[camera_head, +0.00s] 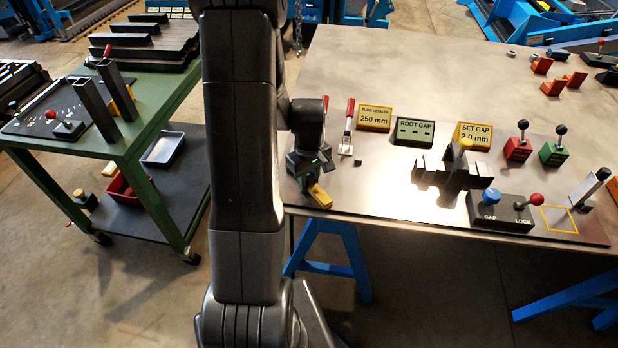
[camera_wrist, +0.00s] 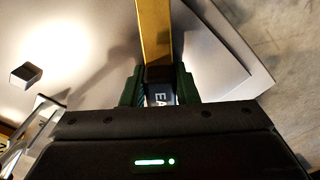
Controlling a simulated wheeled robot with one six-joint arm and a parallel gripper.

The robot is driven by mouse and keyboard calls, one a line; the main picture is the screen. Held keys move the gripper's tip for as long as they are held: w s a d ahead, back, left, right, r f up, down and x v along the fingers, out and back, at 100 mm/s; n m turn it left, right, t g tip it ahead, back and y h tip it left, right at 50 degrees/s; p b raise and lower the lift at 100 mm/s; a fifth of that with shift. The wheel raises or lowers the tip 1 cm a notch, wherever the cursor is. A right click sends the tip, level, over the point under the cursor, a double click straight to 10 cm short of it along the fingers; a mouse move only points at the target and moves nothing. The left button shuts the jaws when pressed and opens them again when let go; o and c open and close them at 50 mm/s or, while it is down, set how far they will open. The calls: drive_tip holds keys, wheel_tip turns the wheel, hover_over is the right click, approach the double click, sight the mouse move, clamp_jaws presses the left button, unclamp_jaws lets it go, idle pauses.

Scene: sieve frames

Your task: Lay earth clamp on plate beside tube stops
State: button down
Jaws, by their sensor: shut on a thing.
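My gripper (camera_head: 306,178) is shut on the earth clamp, whose yellow end (camera_head: 320,196) shows below it, near the plate's front left corner. In the wrist view, my gripper (camera_wrist: 159,90) grips a dark body lettered "EA", with the clamp's yellow bar (camera_wrist: 154,35) reaching away. A shadow lies apart to its left; whether the clamp touches the plate (camera_head: 392,197) is unclear. The plate is grey, on the table. A dark fixture with upright pieces (camera_head: 432,173) stands on it to the right; I cannot tell whether these are the tube stops. The clamp's rear is hidden by the jaws.
A red-handled toggle clamp (camera_head: 348,128) and a small dark block (camera_head: 358,161) are close to my gripper's right. Signs stand behind, including "ROOT GAP" (camera_head: 413,131). A GAP/LOCK lever box (camera_head: 500,212) is at the front right. A green cart (camera_head: 150,100) stands left.

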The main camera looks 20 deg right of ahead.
sight(309, 175)
drive_tip(key=shift+f, duration=0.2)
drive_tip(key=c, duration=1.1)
unclamp_jaws()
drive_tip(key=shift+r, duration=0.1)
wheel_tip(309, 175, up, 12)
drive_tip(key=shift+r, duration=0.15)
